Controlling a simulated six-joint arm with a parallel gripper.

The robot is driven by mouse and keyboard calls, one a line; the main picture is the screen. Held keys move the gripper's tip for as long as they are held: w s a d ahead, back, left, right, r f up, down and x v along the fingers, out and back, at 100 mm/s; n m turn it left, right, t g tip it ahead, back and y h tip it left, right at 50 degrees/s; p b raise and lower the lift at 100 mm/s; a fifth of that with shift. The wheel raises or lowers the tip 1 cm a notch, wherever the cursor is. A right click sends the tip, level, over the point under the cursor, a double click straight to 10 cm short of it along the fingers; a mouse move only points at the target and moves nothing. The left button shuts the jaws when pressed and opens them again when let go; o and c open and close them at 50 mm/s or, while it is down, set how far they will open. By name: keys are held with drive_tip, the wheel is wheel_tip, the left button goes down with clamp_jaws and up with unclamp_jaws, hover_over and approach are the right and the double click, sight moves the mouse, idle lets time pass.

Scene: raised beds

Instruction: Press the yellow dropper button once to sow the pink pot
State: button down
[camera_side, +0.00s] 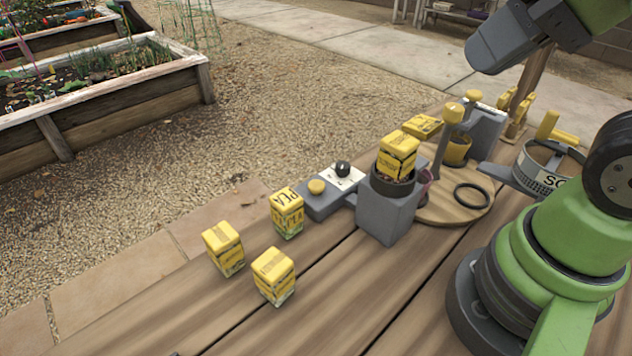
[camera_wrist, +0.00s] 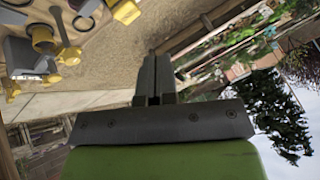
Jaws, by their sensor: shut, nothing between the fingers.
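A yellow round button (camera_side: 316,187) sits on a low grey box, beside a white card with a black knob (camera_side: 343,168). A grey holder (camera_side: 388,213) to its right has a dark round rim with a yellow packet (camera_side: 398,153) standing in it. A sliver of the pink pot (camera_side: 424,181) shows behind the holder; the rest is hidden. A yellow pot (camera_side: 457,151) stands on the round wooden board (camera_side: 440,213). My gripper (camera_wrist: 153,62) is shut and empty in the wrist view, well away from these things; its fingertips are outside the side view.
Several yellow packets (camera_side: 272,275) stand at the table's front left. A dark ring (camera_side: 473,196) lies on the board. A sieve-like drum (camera_side: 545,168) stands at right. Bare planks lie in front.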

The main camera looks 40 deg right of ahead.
idle(0.4)
drive_tip(key=m+g+y, duration=0.3)
drive_tip(key=m+y, duration=0.3)
drive_tip(key=m, duration=2.2)
hover_over(317, 182)
wheel_tip(317, 182, down, 16)
drive_tip(key=shift+r, duration=0.2)
drive_tip(key=shift+f, duration=4.4)
drive_tip(key=shift+f, duration=0.1)
